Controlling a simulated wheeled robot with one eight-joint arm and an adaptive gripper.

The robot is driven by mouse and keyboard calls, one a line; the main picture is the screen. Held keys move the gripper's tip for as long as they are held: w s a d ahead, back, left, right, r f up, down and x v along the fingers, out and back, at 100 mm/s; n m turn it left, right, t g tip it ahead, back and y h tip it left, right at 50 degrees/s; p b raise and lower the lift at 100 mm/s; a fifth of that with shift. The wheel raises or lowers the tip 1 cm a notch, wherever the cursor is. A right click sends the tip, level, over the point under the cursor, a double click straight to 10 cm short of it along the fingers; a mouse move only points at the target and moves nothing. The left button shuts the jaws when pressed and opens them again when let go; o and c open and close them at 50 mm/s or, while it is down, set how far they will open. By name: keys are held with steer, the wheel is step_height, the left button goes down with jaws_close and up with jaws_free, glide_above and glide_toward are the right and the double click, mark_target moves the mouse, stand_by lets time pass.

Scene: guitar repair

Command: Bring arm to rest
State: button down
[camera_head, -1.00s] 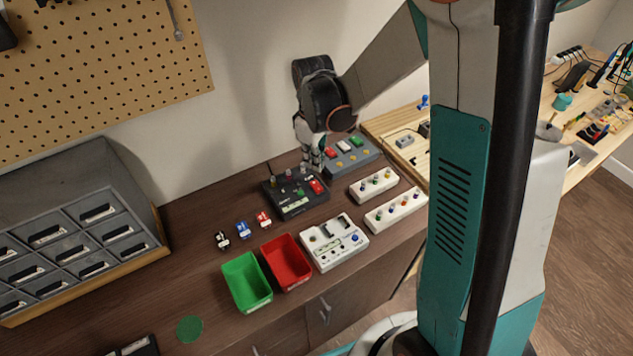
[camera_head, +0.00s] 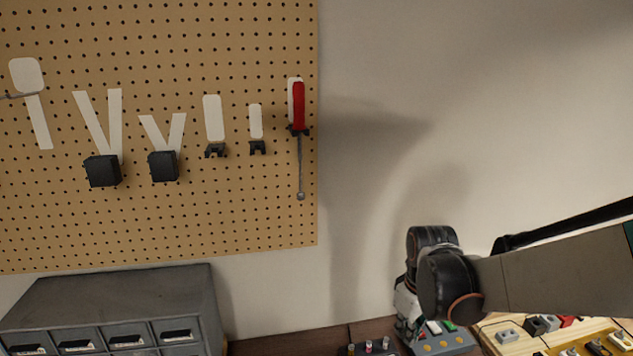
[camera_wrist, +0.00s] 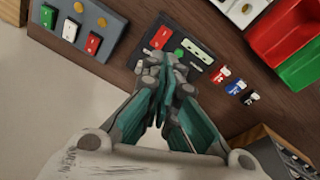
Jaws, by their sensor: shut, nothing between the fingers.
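My arm reaches in from the right in the head view, with its black wrist joint low in front of the wall. My gripper shows in the wrist view (camera_wrist: 160,75), its teal and grey fingers together and empty. They point toward a black box with red and green parts (camera_wrist: 187,38) on the brown bench. Whether the fingertips touch the box cannot be told. In the head view the gripper's tip is hidden low behind the wrist and the frame edge. A grey box with red, white and green switches (camera_wrist: 75,27) lies left of the gripper.
Small red, blue and black plugs (camera_wrist: 236,87) lie right of the black box, near a red bin (camera_wrist: 275,35) and a green bin (camera_wrist: 301,68). A grey drawer cabinet (camera_head: 110,300) stands left, below a pegboard (camera_head: 200,220) with a red-handled screwdriver (camera_head: 299,105).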

steer(key=s+r+m+t+b, duration=0.1)
steer(key=s+r+m+t, duration=0.2)
steer(key=s, duration=0.4)
steer(key=s+r+m+t+b, duration=0.2)
steer(key=s+r+m, duration=0.1)
steer(key=s, duration=0.5)
steer(key=shift+s+r+m+t, duration=0.3)
steer(key=shift+r+t, duration=0.1)
steer(key=shift+r, duration=0.5)
steer(key=w+f+n+g+p, duration=0.2)
steer(key=w+f+n+g, duration=0.1)
steer(key=w+n, duration=0.4)
steer(key=w+f+n+g+p, duration=0.2)
steer(key=w+n, duration=0.6)
steer(key=n, duration=0.5)
steer(key=shift+w+a+f+g+p, duration=0.35)
steer(key=shift+f+g, duration=0.2)
steer(key=shift+g, duration=0.55)
steer(key=shift+f, duration=0.1)
